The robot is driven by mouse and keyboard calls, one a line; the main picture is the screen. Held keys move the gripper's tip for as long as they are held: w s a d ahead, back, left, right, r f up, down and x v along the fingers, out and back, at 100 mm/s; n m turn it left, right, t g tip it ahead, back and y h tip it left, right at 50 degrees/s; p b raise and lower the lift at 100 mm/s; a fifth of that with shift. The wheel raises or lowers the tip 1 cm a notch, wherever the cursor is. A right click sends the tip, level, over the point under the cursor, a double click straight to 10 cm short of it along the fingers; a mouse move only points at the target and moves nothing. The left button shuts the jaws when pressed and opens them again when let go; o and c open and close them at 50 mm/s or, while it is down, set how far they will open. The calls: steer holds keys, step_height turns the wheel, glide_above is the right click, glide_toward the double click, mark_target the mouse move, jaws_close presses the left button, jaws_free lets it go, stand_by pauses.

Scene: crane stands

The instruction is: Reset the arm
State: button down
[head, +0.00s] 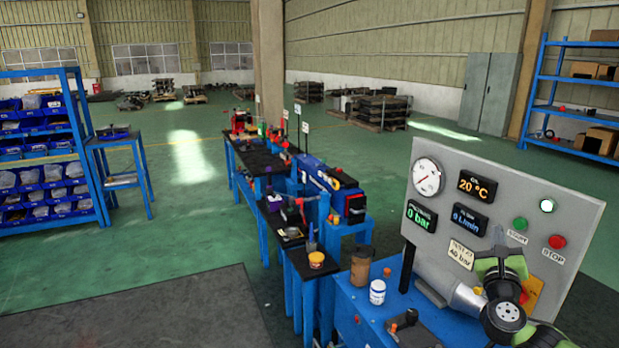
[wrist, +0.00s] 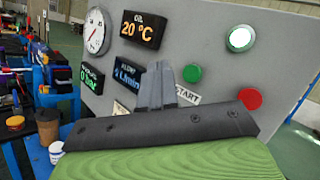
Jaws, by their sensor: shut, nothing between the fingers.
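My gripper (wrist: 174,75) is shut and empty, its grey fingers pointing up in front of the grey control panel (wrist: 225,75). In the head view my gripper (head: 498,235) shows above my green and black arm at the lower right, before the panel (head: 590,215). The fingers overlap the panel near the START label in the wrist view; I cannot tell the gap between them. The panel carries a round gauge (head: 427,177), a green button (head: 520,223), a red button (head: 557,241) and a white lamp (head: 547,205). Its displays read 20 °C, 0 bar and 0 L/min.
On the blue stand (head: 345,300) are a brown cup (head: 361,265) and a white jar (head: 377,292). Blue benches (head: 290,250) with tools stretch behind. Blue shelves (head: 40,160) stand at the left. The green floor (head: 190,225) between is open.

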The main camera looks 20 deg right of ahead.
steer(key=w+a+f+n+t+y, duration=0.1)
steer(key=w+a+n+y, duration=0.45)
steer(key=a, duration=0.25)
steer(key=w+a+f+n+t+y, duration=0.1)
steer(key=w+a+n+t+y, duration=0.1)
steer(key=w+a+n+y, duration=0.35)
steer(key=s+a+f+n+g+y, duration=0.1)
steer(key=a+f+n+g+y, duration=0.25)
steer(key=a+n, duration=0.7)
steer(key=s+a+f+n+g+y, duration=0.2)
steer(key=a+f+n+g, duration=0.3)
steer(key=a, duration=1)
steer(key=s+a+r+n+g, duration=0.1)
steer(key=s+n, duration=0.3)
steer(key=s, duration=0.6)
steer(key=s+a+r+n+g+h, duration=0.1)
steer(key=s+a+r+n+g, duration=0.1)
steer(key=s, duration=0.8)
steer(key=s+a+r+n+g+h, duration=0.1)
steer(key=s+a+n+g, duration=0.1)
steer(key=s+n, duration=0.4)
steer(key=s+a, duration=0.1)
steer(key=s, duration=0.3)
steer(key=shift+r, duration=0.25)
